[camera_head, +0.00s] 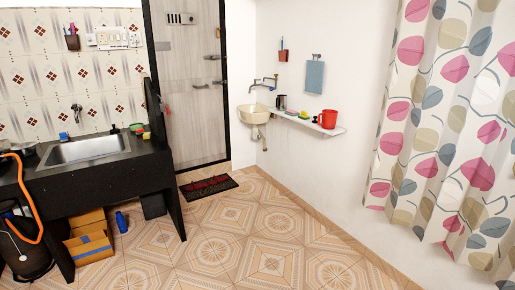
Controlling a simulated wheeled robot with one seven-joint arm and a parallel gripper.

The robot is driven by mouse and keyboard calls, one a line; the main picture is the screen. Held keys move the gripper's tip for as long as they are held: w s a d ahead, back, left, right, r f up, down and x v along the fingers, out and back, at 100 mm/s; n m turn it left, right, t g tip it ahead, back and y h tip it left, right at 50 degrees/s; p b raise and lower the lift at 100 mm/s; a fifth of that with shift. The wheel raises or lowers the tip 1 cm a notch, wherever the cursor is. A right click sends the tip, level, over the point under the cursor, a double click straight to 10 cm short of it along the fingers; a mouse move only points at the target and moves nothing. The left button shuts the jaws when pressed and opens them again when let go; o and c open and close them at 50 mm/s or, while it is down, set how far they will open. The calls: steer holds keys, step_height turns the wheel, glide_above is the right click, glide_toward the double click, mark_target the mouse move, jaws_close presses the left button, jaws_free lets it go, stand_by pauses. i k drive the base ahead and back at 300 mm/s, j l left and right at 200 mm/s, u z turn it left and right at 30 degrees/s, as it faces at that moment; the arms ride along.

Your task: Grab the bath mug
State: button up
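A red mug (327,119), likely the bath mug, stands upright near the right end of a narrow white wall shelf (300,119). The shelf is on the white wall, right of a small cream washbasin (254,113). The mug looks free on the sides that show. My gripper and arm are not in this view, so its state does not show.
A dark kettle-like jug (281,102) and small items share the shelf. A black counter with a steel sink (85,150) stands left, with boxes (89,238) and a cylinder below. A doormat (208,187) lies by the door. The tiled floor (255,235) is clear. A curtain (445,130) hangs right.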

mark_target(329, 116)
steer(key=i, duration=2.15)
steer(key=i+z, duration=0.1)
steer(key=i, duration=0.5)
steer(key=i+j+z, duration=0.15)
steer(key=i, duration=0.45)
steer(key=i+j+z, duration=0.1)
steer(key=i, duration=0.5)
